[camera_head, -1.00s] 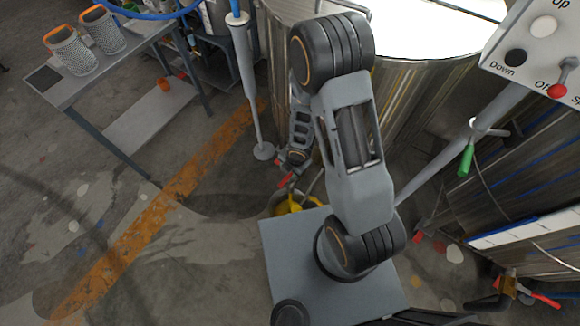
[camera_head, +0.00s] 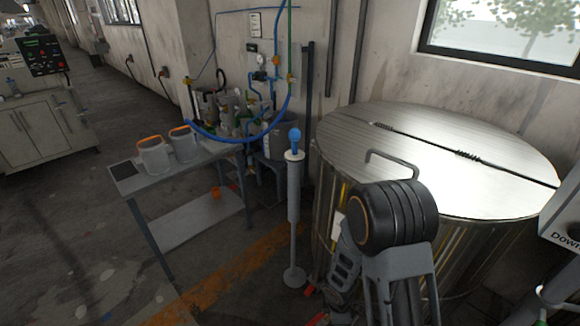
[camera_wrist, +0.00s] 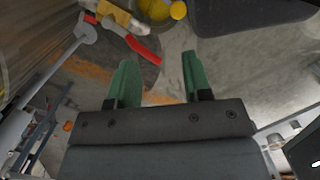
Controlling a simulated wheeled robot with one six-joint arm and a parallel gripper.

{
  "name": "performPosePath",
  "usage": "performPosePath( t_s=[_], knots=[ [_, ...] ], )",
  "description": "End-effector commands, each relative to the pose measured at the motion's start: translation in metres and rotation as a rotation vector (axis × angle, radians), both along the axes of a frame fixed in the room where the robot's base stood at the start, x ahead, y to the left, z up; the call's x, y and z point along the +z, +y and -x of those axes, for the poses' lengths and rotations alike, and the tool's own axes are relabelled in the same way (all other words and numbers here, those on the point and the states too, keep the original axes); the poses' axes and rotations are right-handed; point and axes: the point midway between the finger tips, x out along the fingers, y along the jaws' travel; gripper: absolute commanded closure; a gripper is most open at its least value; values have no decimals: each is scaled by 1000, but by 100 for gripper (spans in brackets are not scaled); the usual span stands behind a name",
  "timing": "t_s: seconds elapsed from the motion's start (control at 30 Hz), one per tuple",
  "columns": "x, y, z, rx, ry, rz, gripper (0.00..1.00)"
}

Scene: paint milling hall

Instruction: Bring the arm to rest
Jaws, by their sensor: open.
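My arm stands bent in front of a large metal vat (camera_head: 335,185), its upper elbow joint at lower right in the head view. The lower links are cut off by the picture's bottom edge. My gripper (camera_wrist: 157,78) shows in the wrist view with two green fingers spread apart. Nothing is between the fingers, and bare floor shows behind them. In the head view I cannot make out the gripper clearly.
A brass valve with a red handle (camera_wrist: 137,42) lies beyond the fingers in the wrist view. A post with a blue top (camera_head: 294,220) stands left of the vat. A control box (camera_head: 562,215) is at the right edge. Open floor lies at left.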

Motion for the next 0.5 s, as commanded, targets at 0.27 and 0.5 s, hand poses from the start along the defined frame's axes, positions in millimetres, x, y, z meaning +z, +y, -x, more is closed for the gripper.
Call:
performPosePath(
  t_s=[0.27, 0.5],
  knots=[
    [111, -21, 5, -789, -80, 83, 55],
    [218, -15, 25, -1321, -143, -47, 55]
  ],
)
